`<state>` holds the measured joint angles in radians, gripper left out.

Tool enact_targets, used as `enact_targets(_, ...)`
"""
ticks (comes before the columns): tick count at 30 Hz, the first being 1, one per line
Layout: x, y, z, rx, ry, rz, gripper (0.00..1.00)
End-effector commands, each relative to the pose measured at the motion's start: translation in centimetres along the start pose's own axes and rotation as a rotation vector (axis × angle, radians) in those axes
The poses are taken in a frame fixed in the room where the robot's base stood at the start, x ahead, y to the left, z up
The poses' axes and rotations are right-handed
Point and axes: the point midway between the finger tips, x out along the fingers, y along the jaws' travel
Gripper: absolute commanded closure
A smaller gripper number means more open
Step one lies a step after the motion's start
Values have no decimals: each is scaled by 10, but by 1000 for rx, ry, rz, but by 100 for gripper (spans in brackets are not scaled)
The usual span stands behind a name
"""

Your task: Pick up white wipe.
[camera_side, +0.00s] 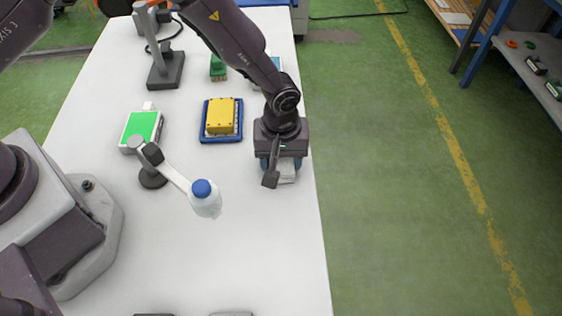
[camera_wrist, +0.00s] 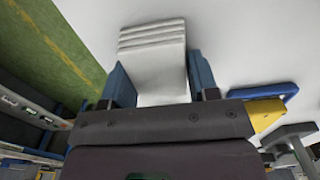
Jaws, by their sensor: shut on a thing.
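The white wipe (camera_side: 287,172) is near the right edge of the white table in the side view, partly hidden behind my gripper (camera_side: 282,164). In the wrist view the wipe (camera_wrist: 152,45) looks like a folded, layered white pad. It lies between the blue fingers of my gripper (camera_wrist: 157,66), one finger on each side. My gripper is shut on the wipe. I cannot tell whether the wipe touches the table (camera_side: 250,250).
A clear bottle (camera_side: 207,205) with a blue cap is by a small grey arm on a stand (camera_side: 153,178). A yellow block (camera_side: 220,116) sits on a blue tray (camera_side: 221,139). A green-topped box (camera_side: 142,127) stands left. The table's front right is clear.

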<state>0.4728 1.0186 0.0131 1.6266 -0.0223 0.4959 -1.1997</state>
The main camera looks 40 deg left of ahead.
Motion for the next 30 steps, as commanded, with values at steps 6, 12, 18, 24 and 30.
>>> enact_targets(6, -6, 0, 0, 0, 1, 1, 68)
enact_targets(12, -41, 1, -1, 0, 2, 5, 68)
enact_targets(18, -79, 1, 0, 0, 1, 3, 68)
enact_targets(24, -99, 0, 0, 0, 0, 1, 68)
enact_targets(30, -100, 0, 0, 0, -1, -1, 68)
